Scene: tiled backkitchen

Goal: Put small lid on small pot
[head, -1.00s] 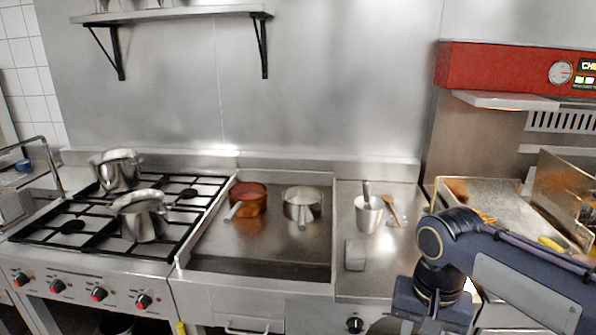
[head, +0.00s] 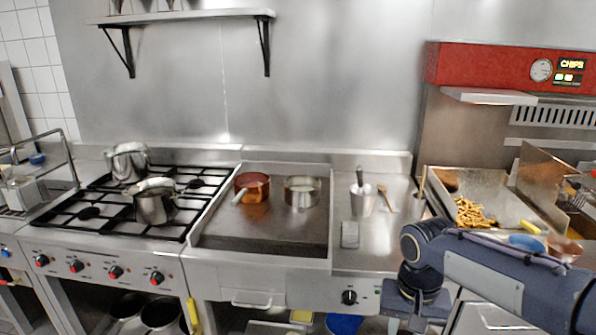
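Two steel pots stand on the gas stove at the left in the head view: a back pot (head: 128,163) and a front pot (head: 155,203). Pale shapes show at their rims; I cannot tell whether either is a lid. A copper pan (head: 252,187) and a steel saucepan (head: 301,192) stand on the flat griddle. I cannot pick out the small lid for certain. My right arm comes in at the lower right, well right of the pots; its gripper (head: 405,318) is low at the bottom edge, its fingers not clear. My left gripper is out of view.
A steel cup with a utensil (head: 362,198) and a small grey block (head: 350,235) stand on the counter right of the griddle. A fryer station with chips (head: 472,213) is further right. Large pots (head: 160,315) stand under the stove. The griddle front is clear.

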